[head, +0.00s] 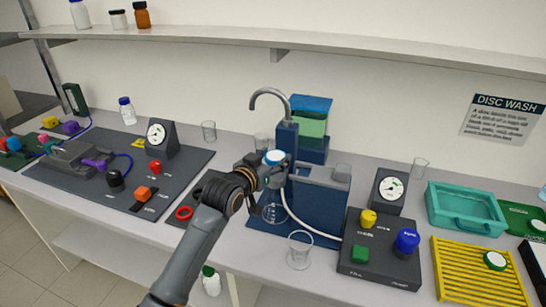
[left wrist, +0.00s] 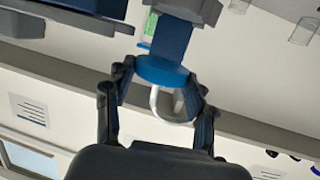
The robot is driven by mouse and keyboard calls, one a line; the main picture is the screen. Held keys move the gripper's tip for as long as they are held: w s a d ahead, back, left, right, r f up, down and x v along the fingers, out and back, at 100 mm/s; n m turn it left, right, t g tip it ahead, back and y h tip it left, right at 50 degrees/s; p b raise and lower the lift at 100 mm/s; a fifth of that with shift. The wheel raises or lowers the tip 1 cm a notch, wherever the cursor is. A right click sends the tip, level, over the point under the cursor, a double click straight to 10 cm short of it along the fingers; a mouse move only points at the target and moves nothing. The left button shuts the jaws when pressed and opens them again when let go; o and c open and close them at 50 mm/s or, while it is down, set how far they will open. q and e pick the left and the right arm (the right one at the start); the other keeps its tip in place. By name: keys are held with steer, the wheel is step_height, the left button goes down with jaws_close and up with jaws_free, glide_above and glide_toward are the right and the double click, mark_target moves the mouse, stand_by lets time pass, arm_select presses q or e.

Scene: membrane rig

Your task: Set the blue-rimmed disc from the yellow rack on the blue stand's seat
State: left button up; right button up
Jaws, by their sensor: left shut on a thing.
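The blue-rimmed disc (head: 275,157) has a white top and sits between the fingers of my left gripper (head: 268,168), which is shut on it. In the left wrist view the disc (left wrist: 160,70) shows its blue rim between the two fingers (left wrist: 158,80). The blue stand (head: 318,198), with a grey curved spout (head: 268,93), is right at the gripper. The disc is in front of the stand's column, below the spout. The seat is hidden or unclear, and I cannot tell whether the disc touches it. The yellow rack (head: 462,272) is at the right. My right gripper is not in view.
A green-rimmed disc (head: 495,260) lies on the yellow rack. A dark control box (head: 378,272) with coloured knobs and a gauge (head: 391,188) stand right of the blue stand. A clear beaker (head: 299,250) is in front. A teal tray (head: 465,208) is at the right.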

mark_target(273, 178)
arm_select(q)
step_height(273, 178, down, 3)
steer(key=shift+r+b, duration=0.15)
steer(key=shift+b, duration=0.8)
steer(key=shift+f+b, duration=0.75)
steer(key=shift+f, duration=0.3)
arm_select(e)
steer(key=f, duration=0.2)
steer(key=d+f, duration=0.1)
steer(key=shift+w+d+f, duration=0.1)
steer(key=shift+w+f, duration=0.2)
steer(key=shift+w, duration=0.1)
arm_select(q)
steer(key=shift+f, duration=0.2)
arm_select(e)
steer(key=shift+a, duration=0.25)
arm_select(q)
steer(key=o, duration=1.1)
steer(key=shift+w, duration=0.1)
steer(key=shift+o, duration=0.2)
steer(key=v, duration=1.2)
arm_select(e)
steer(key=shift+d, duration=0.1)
